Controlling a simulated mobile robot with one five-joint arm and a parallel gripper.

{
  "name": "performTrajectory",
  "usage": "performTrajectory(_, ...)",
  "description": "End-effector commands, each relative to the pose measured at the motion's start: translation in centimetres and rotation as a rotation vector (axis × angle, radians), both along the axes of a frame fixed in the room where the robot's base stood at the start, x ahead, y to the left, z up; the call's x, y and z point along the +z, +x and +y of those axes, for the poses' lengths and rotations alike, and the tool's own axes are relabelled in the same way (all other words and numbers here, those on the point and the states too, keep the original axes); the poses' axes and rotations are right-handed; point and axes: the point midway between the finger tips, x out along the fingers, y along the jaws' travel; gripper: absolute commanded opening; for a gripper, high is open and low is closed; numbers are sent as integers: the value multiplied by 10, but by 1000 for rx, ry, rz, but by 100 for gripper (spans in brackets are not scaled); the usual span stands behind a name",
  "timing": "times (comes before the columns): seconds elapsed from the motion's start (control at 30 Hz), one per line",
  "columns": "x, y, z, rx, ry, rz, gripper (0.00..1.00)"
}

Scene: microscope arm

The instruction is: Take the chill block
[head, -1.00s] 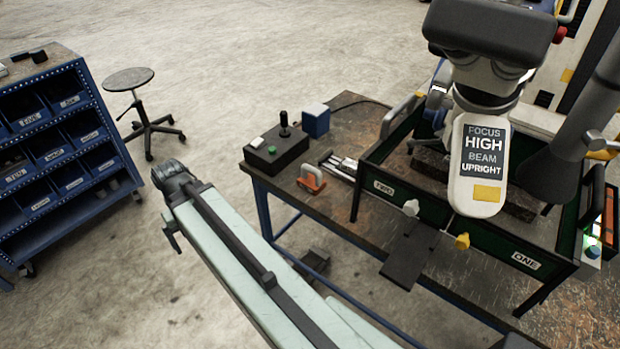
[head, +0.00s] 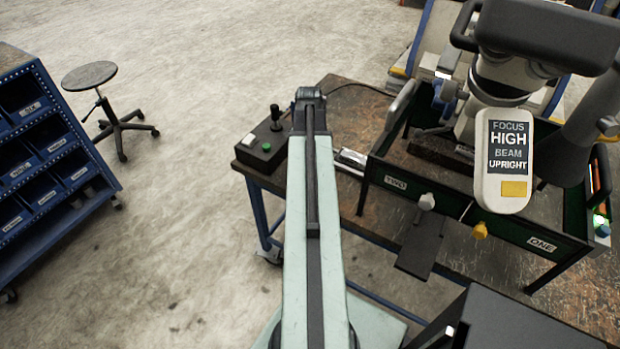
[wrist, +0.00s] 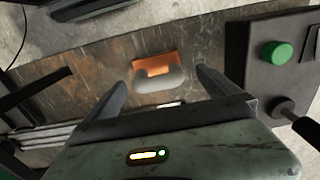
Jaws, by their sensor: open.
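An orange block with a pale grey curved handle (wrist: 160,77) lies on the worn workbench in the wrist view. No label shows, so I cannot tell for sure that it is the chill block. My gripper (wrist: 162,82) is open, its two dark fingers apart on either side of the orange block in the picture. Nothing is held. The height of the fingers above the block is hard to judge. In the head view my arm hides the block and the fingertips.
A control box (head: 258,152) with a green button and joystick stands beside the block. Metal bars (head: 350,160) lie on its other side. A green-walled tray (head: 400,186) labelled TWO and ONE and a microscope (head: 505,150) stand to the right.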

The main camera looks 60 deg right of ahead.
Motion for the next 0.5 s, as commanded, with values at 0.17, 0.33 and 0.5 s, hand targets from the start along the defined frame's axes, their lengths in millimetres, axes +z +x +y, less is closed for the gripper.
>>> performTrajectory(0.17,-15,-5,-4,-8,0,0,100)
performTrajectory(0.33,-28,-7,-6,-11,0,0,100)
performTrajectory(0.5,-59,-8,-8,-12,0,0,100)
